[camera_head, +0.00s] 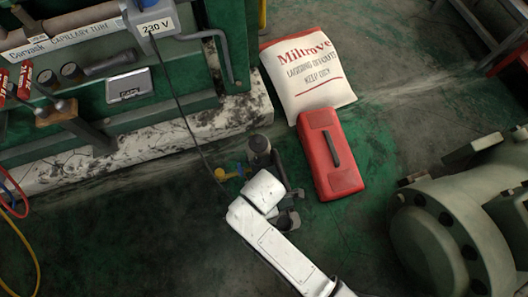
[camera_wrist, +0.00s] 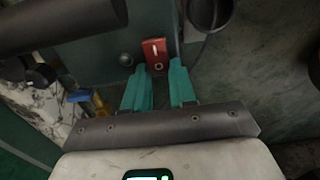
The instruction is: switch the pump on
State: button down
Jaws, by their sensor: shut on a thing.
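The pump (camera_wrist: 100,58) shows in the wrist view as a dark grey-green body with a red switch (camera_wrist: 155,50) on it. My gripper (camera_wrist: 160,68) has its two teal fingers at the near end of the switch, one on each side, shut on it. A small round mark shows on the red part. In the head view a dark upright cylinder (camera_head: 259,146) of the pump stands just beyond my white wrist, with blue and yellow fittings (camera_head: 224,174) to its left. My arm hides the switch, the fingertips and most of the pump there.
A red case (camera_head: 330,177) and a white rag sack (camera_head: 308,82) lie right of the pump. A large grey-green machine (camera_head: 440,235) stands at the right. A green frame on a stained plinth (camera_head: 130,150) is at the left. A thin dark cable runs from the 230 V box (camera_head: 153,22).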

jog(key=shift+d+r+p, duration=0.1)
jog(key=shift+r+p, duration=0.15)
jog(key=shift+p, duration=0.5)
jog(key=shift+d+r+y+p, duration=0.2)
jog(key=shift+y+p, duration=0.5)
jog(key=shift+p, duration=0.45)
jog(key=shift+w+d+f+g+y+p, duration=0.1)
jog(key=shift+g+y+p, duration=0.35)
jog(key=shift+p, duration=0.4)
jog(key=shift+f+y, duration=0.2)
jog(key=shift+y, duration=0.25)
jog(key=c, duration=0.9)
grip_release()
jog(key=shift+r, duration=0.1)
jog(key=p+v, duration=0.5)
jog(key=v, duration=0.5)
jog(key=shift+d+r+p, duration=0.15)
jog(key=shift+r+p, duration=0.15)
jog(key=shift+p, duration=0.1)
